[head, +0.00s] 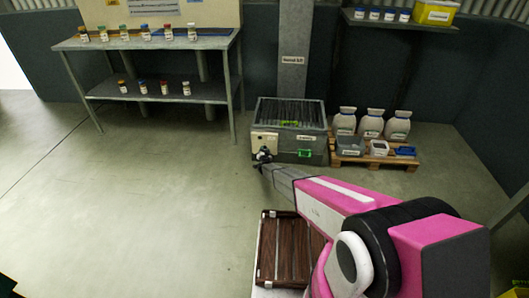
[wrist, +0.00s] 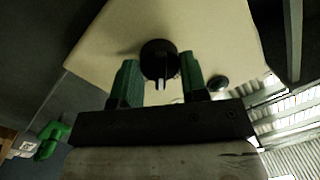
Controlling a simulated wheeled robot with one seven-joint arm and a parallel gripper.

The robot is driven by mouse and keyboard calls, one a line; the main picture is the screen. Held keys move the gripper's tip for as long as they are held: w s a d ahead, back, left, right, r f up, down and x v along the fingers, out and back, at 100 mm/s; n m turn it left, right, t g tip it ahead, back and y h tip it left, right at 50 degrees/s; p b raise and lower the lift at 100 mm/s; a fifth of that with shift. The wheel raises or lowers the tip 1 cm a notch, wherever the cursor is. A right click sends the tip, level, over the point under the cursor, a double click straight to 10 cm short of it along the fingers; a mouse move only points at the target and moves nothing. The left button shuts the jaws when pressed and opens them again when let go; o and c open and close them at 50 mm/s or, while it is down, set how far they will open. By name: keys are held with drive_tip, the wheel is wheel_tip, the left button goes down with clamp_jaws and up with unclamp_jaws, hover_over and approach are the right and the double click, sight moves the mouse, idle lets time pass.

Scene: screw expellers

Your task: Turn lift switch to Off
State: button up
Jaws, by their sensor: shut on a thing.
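A beige control panel (head: 265,139) sits on the front left of a grey metal box (head: 283,141). In the wrist view the panel (wrist: 110,40) fills the upper middle. A round black switch knob (wrist: 159,52) with a narrow pale mark stands out from it. My gripper (wrist: 160,84) has its green-padded fingers on either side of this knob and is shut on it. In the head view my gripper (head: 263,157) is at the panel, and its tips hide the knob. No lettering at the knob can be read.
A second small black knob (wrist: 218,83) is close beside the right finger. A green handle (head: 306,154) is on the box front. A pallet (head: 378,160) with white bags stands right of the box. A brown slatted tray (head: 280,250) lies nearer me. Floor at left is clear.

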drive_tip(key=shift+a+n+g+h, duration=0.15)
drive_tip(key=shift+n+h, duration=0.1)
drive_tip(key=shift+n, duration=1.6)
drive_tip(key=shift+n+g+h, duration=0.15)
drive_tip(key=shift+n+h, duration=0.1)
drive_tip(key=shift+n, duration=1.6)
drive_tip(key=o, duration=0.9)
drive_tip(key=s, duration=0.7)
drive_tip(key=s+r, duration=0.1)
drive_tip(key=s, duration=0.2)
drive_tip(key=shift+s, duration=0.35)
drive_tip(key=shift+r, duration=0.1)
